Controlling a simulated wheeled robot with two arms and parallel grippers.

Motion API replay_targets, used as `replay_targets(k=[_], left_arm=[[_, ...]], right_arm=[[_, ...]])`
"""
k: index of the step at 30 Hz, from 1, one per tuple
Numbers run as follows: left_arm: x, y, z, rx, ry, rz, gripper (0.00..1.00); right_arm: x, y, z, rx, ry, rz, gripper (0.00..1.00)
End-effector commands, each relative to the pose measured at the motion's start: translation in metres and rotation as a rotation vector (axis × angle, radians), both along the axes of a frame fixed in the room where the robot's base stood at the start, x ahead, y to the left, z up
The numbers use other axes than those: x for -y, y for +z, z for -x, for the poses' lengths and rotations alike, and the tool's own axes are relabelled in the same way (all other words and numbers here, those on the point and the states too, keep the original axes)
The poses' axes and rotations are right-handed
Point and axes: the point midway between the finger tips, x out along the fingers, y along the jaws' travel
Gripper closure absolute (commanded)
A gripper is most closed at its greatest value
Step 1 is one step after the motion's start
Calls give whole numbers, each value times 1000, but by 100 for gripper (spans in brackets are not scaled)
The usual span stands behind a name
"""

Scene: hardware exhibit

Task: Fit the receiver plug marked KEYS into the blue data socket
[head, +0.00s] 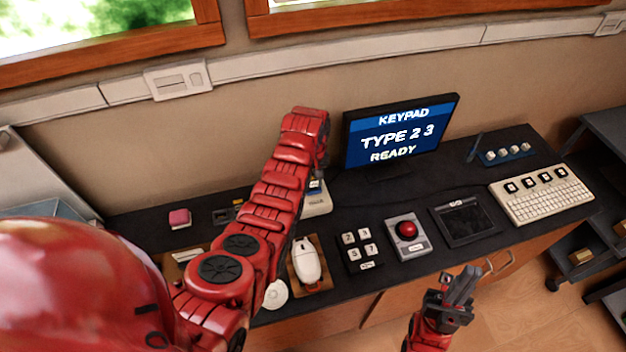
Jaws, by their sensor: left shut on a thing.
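My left arm reaches over the desk and folds down near the wall. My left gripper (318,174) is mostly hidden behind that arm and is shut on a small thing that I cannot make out. Just below it is a pale box (318,204) with small blue and yellow patches, partly covered by the arm. I cannot tell whether a blue patch is the data socket. The KEYS plug cannot be identified. My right gripper (461,284) is empty in front of the desk, its opening unclear.
A monitor (401,133) reads "KEYPAD TYPE 2 3 READY". The dark desk (384,206) holds a white mouse (306,259), a keypad (360,250), a red trackball (407,230), a black tablet (463,221), a keyboard (541,196) and a pink block (179,218). Shelves stand at right.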

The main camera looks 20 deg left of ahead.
Motion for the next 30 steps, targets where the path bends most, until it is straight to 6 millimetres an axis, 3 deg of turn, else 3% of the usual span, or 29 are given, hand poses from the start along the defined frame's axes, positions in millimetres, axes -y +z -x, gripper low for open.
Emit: replay_targets(k=[8, 9, 14, 15, 21, 26, 30], left_arm=[[0, -2, 0, 0, 0, 0, 100], [0, -2, 0, 0, 0, 0, 62], [0, -2, 0, 0, 0, 0, 33], [0, -2, 0, 0, 0, 0, 29], [0, -2, 0, 0, 0, 0, 29], [0, -2, 0, 0, 0, 0, 0], [0, -2, 0, 0, 0, 0, 0]], right_arm=[[0, -1, 0, 0, 0, 0, 100], [0, -1, 0, 0, 0, 0, 100], [0, -1, 0, 0, 0, 0, 100], [0, -1, 0, 0, 0, 0, 100], [0, -1, 0, 0, 0, 0, 100], [0, -1, 0, 0, 0, 0, 100], [0, -1, 0, 0, 0, 0, 100]])
